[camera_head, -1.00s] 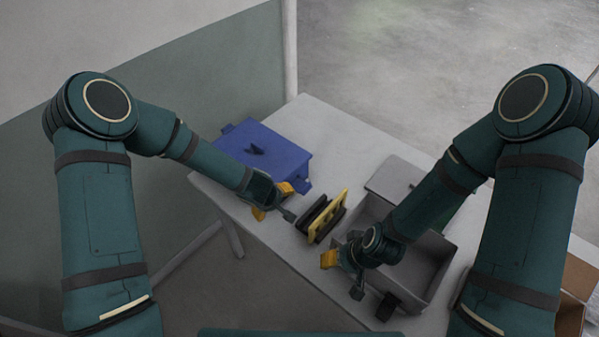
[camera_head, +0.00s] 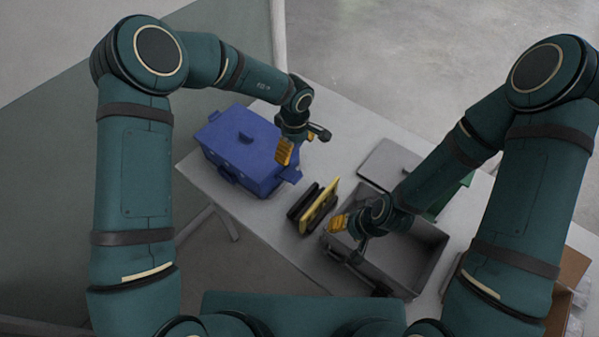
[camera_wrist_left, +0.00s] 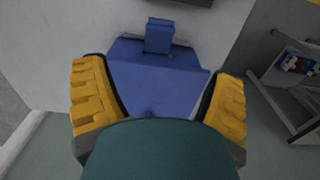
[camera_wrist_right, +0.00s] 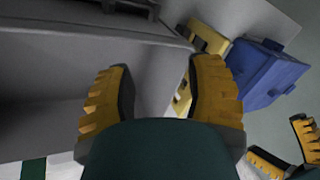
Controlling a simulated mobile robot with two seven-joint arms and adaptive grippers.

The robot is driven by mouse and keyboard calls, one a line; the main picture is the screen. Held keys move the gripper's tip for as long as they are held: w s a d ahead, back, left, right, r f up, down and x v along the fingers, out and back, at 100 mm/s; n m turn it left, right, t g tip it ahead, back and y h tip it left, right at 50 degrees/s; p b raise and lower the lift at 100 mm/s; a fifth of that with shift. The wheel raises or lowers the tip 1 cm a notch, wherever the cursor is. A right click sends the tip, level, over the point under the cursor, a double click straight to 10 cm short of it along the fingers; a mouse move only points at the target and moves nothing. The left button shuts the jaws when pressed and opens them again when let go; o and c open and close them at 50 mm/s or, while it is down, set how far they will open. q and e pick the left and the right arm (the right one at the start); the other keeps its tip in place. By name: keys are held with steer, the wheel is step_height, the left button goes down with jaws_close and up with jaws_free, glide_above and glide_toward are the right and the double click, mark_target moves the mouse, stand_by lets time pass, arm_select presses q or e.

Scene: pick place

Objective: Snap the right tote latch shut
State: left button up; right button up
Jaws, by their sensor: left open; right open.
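The blue lidded tote (camera_head: 236,150) stands on the table at the left. A blue latch tab (camera_head: 292,176) juts out from its right end. In the left wrist view the tote (camera_wrist_left: 155,85) lies between the open fingers, and a tab (camera_wrist_left: 160,35) sticks out beyond its edge. My left gripper (camera_head: 301,146) is open and empty above the tote's right end; contact cannot be told. My right gripper (camera_head: 346,240) is open and empty at the left side of the grey bin. The tote (camera_wrist_right: 265,75) also shows in the right wrist view, beyond the right fingers.
Upright black and yellow pieces (camera_head: 318,208) stand between the tote and the grey bin (camera_head: 425,265). A flat grey panel (camera_head: 385,160) lies behind the bin, with something green beside it. A brown cardboard box (camera_head: 568,270) is at the far right. The table's back strip is clear.

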mark_target(296, 175)
arm_select(q)
step_height(296, 175, down, 14)
steer(key=shift+r+b, duration=0.15)
steer(key=shift+b, duration=0.2)
steer(key=shift+s, duration=0.1)
steer(key=c, duration=1.2)
